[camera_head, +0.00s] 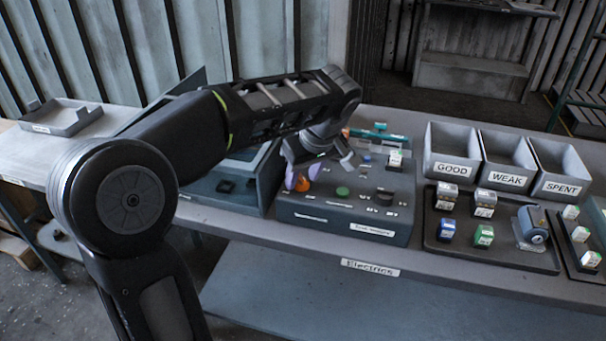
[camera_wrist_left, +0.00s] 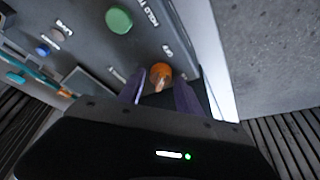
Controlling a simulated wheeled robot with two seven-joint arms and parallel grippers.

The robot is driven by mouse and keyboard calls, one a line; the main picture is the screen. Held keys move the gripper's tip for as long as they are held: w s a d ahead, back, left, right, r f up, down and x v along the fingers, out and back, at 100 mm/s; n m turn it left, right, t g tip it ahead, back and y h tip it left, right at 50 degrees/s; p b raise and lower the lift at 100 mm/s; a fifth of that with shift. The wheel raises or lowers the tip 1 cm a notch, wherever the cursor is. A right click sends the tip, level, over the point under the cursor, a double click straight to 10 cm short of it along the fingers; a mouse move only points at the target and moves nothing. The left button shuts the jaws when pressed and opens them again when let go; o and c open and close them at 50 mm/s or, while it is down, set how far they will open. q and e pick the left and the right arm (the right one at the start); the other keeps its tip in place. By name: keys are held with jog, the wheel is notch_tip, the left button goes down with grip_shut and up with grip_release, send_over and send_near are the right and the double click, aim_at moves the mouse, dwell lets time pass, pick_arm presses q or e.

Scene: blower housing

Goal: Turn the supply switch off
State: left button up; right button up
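The supply switch appears to be an orange knob (camera_head: 314,171) at the left end of the dark control box (camera_head: 342,215). In the left wrist view the orange knob (camera_wrist_left: 161,71) has a paler pointer on it. My left gripper (camera_head: 303,179) is down at the knob. In the wrist view my left gripper (camera_wrist_left: 160,84) has one purple finger on each side of the knob. A gap shows on the right side; the left finger is close, and I cannot tell whether it touches. My right gripper is not in view.
A green button (camera_wrist_left: 119,20) sits near the knob on the same panel. A dark open case (camera_head: 232,185) stands left of the box. Grey bins marked GOOD (camera_head: 452,168), WEAK (camera_head: 506,180) and SPENT (camera_head: 560,187) stand right, behind a parts tray (camera_head: 473,254).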

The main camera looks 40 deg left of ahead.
pick_arm(q)
jog(key=shift+o, duration=0.7)
jog(key=shift+d+r, duration=0.15)
jog(key=shift+r, duration=0.3)
jog(key=p+v, duration=0.2)
jog(key=v, duration=0.5)
jog(key=shift+f, duration=0.1)
